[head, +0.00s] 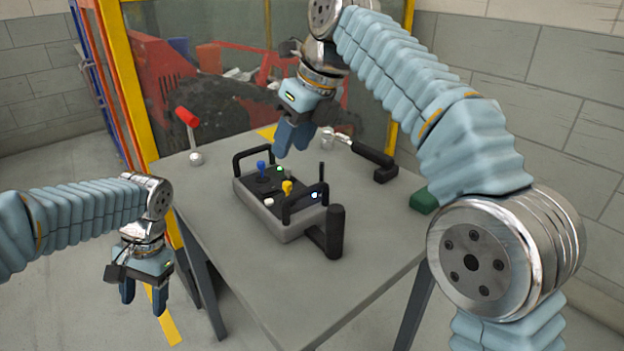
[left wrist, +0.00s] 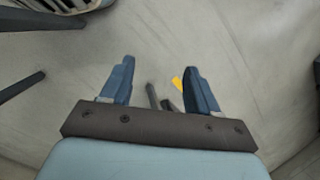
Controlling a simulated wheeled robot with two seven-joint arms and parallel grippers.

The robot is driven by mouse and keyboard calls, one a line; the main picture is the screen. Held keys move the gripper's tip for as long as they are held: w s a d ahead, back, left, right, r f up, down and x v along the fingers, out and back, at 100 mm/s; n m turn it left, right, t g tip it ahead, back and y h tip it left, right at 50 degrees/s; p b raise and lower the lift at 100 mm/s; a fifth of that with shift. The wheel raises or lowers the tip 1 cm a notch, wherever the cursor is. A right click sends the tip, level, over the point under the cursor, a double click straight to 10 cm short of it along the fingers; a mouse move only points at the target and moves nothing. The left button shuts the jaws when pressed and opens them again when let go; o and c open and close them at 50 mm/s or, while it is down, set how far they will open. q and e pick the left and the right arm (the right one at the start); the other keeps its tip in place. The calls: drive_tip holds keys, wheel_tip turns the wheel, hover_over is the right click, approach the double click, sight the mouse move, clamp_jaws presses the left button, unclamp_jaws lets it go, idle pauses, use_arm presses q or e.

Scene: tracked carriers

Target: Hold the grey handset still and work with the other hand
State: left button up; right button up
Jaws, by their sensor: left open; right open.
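The grey handset (head: 290,228) lies on the table. It has black bar handles at both ends, a blue joystick (head: 261,168), a yellow joystick (head: 287,188), small lit buttons and a black grip (head: 335,231) at its near right corner. My left gripper (head: 144,300) is open and empty, left of the table and apart from the handset.
The grey table (head: 320,300) has a red-handled lever (head: 188,122) at its far left, a black-handled lever (head: 372,155) at the back right and a green block (head: 424,201) at the right edge. A yellow-framed window stands behind. The table's near part is clear.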

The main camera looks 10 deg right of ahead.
use_arm(q)
drive_tip(key=d+r+t, duration=0.1)
drive_tip(key=d+r, duration=0.4)
drive_tip(key=w+d+r+m+t+h, duration=0.1)
drive_tip(key=d+r, duration=0.3)
drive_tip(key=r, duration=0.2)
drive_tip(key=d+r+m+t, duration=0.1)
drive_tip(key=d+r+t, duration=0.1)
drive_tip(key=d+r, duration=0.3)
drive_tip(key=shift+w+d+r, duration=0.3)
drive_tip(key=shift+r, duration=0.1)
drive_tip(key=s+d+r+m+t+h, duration=0.1)
drive_tip(key=s+d+r+m+h, duration=0.15)
drive_tip(key=d+r, duration=0.5)
drive_tip(key=h, duration=0.2)
approach(330, 221)
drive_tip(key=shift+m+t, duration=0.4)
drive_tip(key=shift+m, duration=0.05)
drive_tip(key=x, duration=1.2)
drive_tip(key=shift+s+d+f, duration=0.1)
drive_tip(key=shift+s+f, duration=0.15)
drive_tip(key=shift+f, duration=0.1)
clamp_jaws()
